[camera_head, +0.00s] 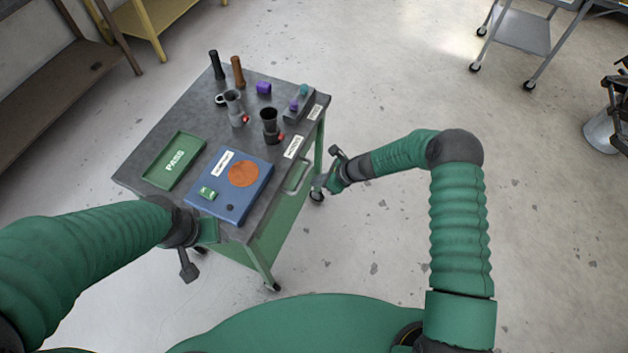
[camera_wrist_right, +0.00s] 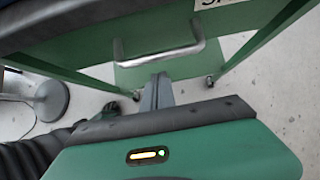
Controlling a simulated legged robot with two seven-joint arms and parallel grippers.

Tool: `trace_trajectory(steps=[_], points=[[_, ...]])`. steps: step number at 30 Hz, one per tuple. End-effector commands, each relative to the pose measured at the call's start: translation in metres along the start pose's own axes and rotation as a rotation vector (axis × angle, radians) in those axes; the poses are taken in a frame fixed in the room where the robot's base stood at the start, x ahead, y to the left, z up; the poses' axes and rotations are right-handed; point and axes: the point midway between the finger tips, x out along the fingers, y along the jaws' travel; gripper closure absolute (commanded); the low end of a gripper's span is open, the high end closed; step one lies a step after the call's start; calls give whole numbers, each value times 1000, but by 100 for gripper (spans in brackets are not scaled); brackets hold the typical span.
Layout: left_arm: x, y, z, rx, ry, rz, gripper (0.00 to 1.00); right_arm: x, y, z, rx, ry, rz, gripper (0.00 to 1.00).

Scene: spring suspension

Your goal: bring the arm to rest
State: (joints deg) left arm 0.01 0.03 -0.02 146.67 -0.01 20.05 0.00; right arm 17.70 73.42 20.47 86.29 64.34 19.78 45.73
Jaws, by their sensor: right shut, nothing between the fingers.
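My right arm reaches in from the right of the head view. Its gripper (camera_head: 320,182) is beside the right side of the cart, off the tabletop, by the cart's handle. In the right wrist view the fingers (camera_wrist_right: 157,92) are together and empty, just below the metal handle (camera_wrist_right: 160,52); I cannot tell whether they touch it. My left arm comes in from the left, and its gripper (camera_head: 208,231) is at the cart's near left edge. Its fingers are not clear there.

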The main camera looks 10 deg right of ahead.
Motion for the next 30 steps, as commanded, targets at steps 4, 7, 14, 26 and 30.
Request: trace_trajectory(steps=[4,7,14,26,30], points=[[-2,0,0,0,0,0,39,-47,-3,-1,1,-1,-5,100],[-3,0,-1,1,0,0,39,-71,-3,-1,1,2,-4,100],[-3,0,-1,0,0,0,39,-99,0,0,0,6,-2,100],[-4,0,-1,1,0,0,39,-175,62,3,-766,241,125,100],[-3,0,-1,1,0,0,39,-250,109,-7,-1432,418,277,100]])
